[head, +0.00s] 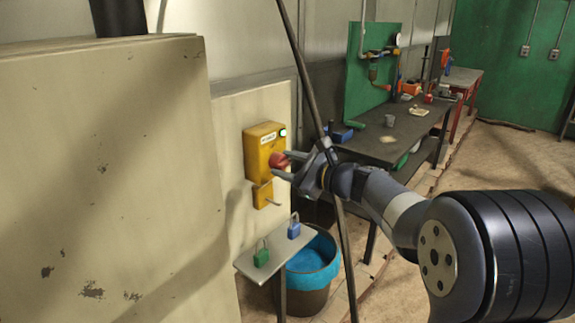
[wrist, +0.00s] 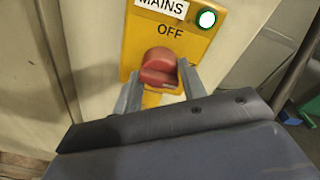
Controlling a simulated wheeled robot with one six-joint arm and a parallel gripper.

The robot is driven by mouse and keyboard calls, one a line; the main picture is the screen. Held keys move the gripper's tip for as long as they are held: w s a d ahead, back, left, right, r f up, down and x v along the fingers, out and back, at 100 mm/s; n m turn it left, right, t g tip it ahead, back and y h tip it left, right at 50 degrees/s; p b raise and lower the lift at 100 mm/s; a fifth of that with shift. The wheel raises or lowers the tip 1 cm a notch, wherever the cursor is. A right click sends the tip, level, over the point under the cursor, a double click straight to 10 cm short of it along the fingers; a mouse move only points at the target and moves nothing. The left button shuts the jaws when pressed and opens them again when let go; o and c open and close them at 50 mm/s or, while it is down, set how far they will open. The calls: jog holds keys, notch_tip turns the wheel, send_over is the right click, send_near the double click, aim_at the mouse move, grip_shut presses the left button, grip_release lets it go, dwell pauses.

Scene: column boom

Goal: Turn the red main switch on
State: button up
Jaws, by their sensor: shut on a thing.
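The red main switch (head: 279,161) is a knob on the front of a yellow box (head: 264,138) on a pale panel. In the wrist view the red knob (wrist: 159,68) sits below the labels MAINS and OFF on the yellow plate (wrist: 140,35). A round indicator (wrist: 207,19) at the plate's upper right looks white to pale green. My gripper (head: 284,165) reaches the box from the right. In the wrist view its two fingers (wrist: 160,88) are on either side of the knob, shut on it. The knob's lower part is partly hidden.
A small shelf (head: 262,272) below holds a green padlock (head: 261,257) and a blue padlock (head: 294,228). A blue-lined bin (head: 313,258) stands under it. A dark cable or pole (head: 307,75) runs past my gripper. A large beige cabinet (head: 110,170) fills the left; a workbench (head: 395,140) stands behind.

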jog(key=o, duration=0.9)
jog(key=shift+o, duration=0.2)
jog(key=b+v, duration=0.2)
jog(key=v, duration=0.8)
jog(key=shift+s+d, duration=0.2)
jog(key=shift+d, duration=0.15)
jog(key=shift+r, duration=0.1)
jog(key=p+x, duration=0.2)
jog(key=x, duration=0.9)
jog(key=shift+s+n, duration=0.1)
jog(key=shift+n, duration=0.2)
jog(key=shift+d, duration=0.1)
